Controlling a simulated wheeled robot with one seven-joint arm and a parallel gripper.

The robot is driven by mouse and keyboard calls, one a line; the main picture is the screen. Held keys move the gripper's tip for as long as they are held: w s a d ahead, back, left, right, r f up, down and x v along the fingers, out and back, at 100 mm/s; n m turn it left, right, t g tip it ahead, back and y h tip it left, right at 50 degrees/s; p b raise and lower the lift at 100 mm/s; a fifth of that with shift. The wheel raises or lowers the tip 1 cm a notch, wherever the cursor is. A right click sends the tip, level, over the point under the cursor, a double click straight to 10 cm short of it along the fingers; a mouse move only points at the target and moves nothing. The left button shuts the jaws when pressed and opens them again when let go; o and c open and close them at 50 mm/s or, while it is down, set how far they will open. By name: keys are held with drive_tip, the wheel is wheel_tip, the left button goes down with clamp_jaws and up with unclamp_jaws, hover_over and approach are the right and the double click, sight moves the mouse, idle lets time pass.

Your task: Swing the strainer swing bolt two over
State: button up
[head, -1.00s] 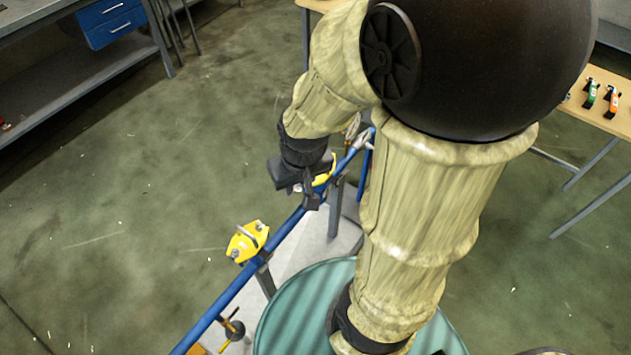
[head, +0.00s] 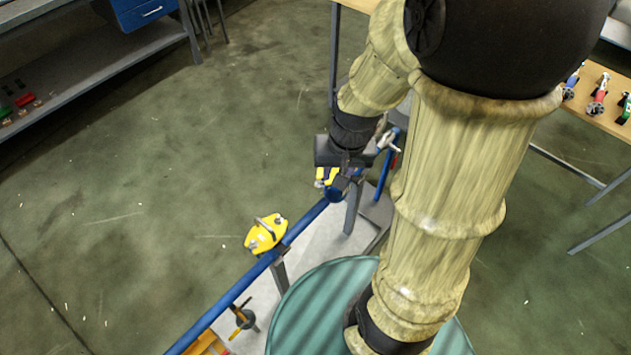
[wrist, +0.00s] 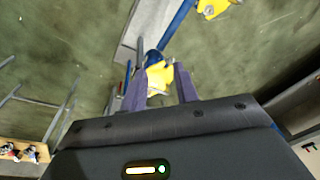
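A blue pipe (head: 222,312) runs diagonally and carries two yellow fittings. One yellow fitting (head: 266,233) is in plain sight, with a metal bar and bolt ends on it. The other yellow fitting (head: 322,178) is mostly hidden behind my gripper (head: 343,182) in the head view. In the wrist view this fitting (wrist: 157,78) shows beyond and between the two fingers of my gripper (wrist: 160,88). The fingers stand apart, with nothing visibly clamped. Whether they touch the fitting I cannot tell. I cannot make out the strainer swing bolt two.
A teal round surface (head: 315,300) lies beside the pipe, under my arm. Grey posts (head: 352,208) hold the pipe. A wooden table (head: 605,118) with small coloured tools is at the right, and a grey bench (head: 90,72) at the upper left. Open floor lies left of the pipe.

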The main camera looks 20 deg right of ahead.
sight(317, 183)
drive_tip(key=w+d+f+m+y+p, duration=0.3)
drive_tip(key=w+d+f+m, duration=0.3)
drive_tip(key=w+m, duration=0.4)
drive_tip(key=shift+w+f+m+g+y, duration=0.15)
drive_tip(key=shift+m+g+y, duration=0.15)
drive_tip(key=shift+m+y, duration=0.5)
drive_tip(key=x, duration=1.7)
drive_tip(key=shift+f, duration=0.25)
clamp_jaws()
